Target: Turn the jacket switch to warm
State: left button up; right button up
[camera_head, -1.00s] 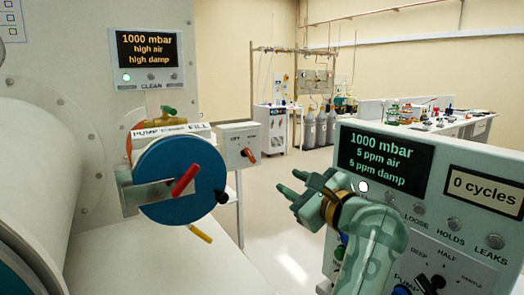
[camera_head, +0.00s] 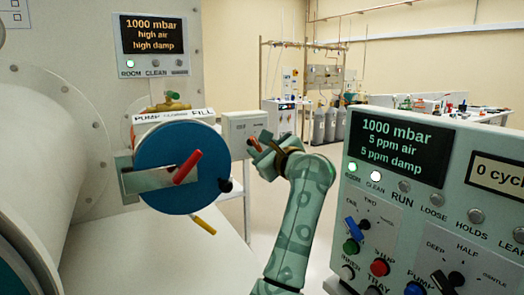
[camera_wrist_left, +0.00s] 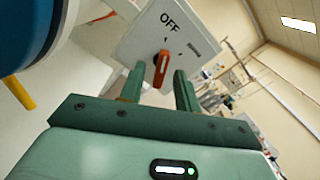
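The jacket switch is a pale grey box (camera_head: 238,127) with a small orange-red knob, right of the blue round door. In the left wrist view the knob (camera_wrist_left: 161,66) sits on the box face (camera_wrist_left: 172,28) below the word OFF. A second label on the right is too small to read. My left gripper (camera_head: 258,143) is at the box, partly covering its face and knob in the head view. In the left wrist view its two green fingers (camera_wrist_left: 158,78) are apart, with the knob showing between their tips. I cannot tell whether they touch it. My right gripper is not in view.
The blue door (camera_head: 168,188) with its red handle (camera_head: 187,167) is close on the left of the switch. A control panel (camera_head: 405,215) with knobs and buttons stands at right, near my arm. The floor beyond is clear; a lab bench stands behind.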

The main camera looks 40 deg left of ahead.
pick_arm(q)
jog(key=shift+a, duration=0.1)
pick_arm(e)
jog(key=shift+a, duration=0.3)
pick_arm(q)
grip_shut()
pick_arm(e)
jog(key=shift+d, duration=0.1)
